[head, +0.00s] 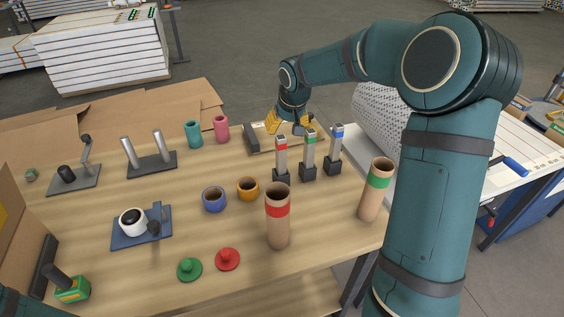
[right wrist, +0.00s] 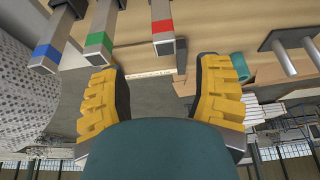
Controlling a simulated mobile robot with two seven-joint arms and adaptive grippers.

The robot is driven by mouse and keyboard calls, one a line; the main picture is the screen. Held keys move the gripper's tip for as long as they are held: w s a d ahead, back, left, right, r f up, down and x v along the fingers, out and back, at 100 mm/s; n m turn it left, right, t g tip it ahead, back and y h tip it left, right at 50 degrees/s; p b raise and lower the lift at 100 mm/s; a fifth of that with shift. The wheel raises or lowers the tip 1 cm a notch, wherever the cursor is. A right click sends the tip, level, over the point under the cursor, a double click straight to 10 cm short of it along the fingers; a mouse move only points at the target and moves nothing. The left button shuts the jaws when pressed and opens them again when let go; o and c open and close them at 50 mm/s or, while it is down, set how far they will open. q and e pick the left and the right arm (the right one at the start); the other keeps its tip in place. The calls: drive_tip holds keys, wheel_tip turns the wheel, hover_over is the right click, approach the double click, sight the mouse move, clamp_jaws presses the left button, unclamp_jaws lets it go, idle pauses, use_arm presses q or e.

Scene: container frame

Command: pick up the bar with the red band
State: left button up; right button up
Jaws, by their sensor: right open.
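The bar with the red band (head: 281,155) is a grey upright bar in a black base, leftmost of three banded bars in the head view. In the right wrist view its red-banded end (right wrist: 162,28) shows above the gap between the fingers, apart from them. The green-banded bar (head: 309,150) and the blue-banded bar (head: 335,145) stand to its right. My right gripper (head: 286,124) is open and empty, just beyond the red-banded bar in the head view. In the right wrist view its yellow fingers (right wrist: 160,92) are spread wide. My left gripper is not in view.
A red-banded tube (head: 277,220) and a green-banded tube (head: 376,190) stand nearer on the wooden table. Blue and orange cups (head: 247,189) sit left of the bars. A board (head: 258,141) lies behind, near the right gripper. The front-left tabletop has some free room.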

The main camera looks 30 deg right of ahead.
sight(280, 146)
drive_tip(key=x, duration=0.5)
drive_tip(key=shift+f, duration=0.1)
drive_tip(key=x, duration=0.3)
drive_tip(key=b+x, duration=0.1)
drive_tip(key=x, duration=0.1)
drive_tip(key=shift+s+a+f, duration=0.1)
drive_tip(key=shift+s+a, duration=0.05)
drive_tip(key=shift+a, duration=0.25)
drive_tip(key=shift+d+f, duration=0.1)
drive_tip(key=shift+f, duration=0.15)
drive_tip(key=shift+r, duration=0.1)
clamp_jaws()
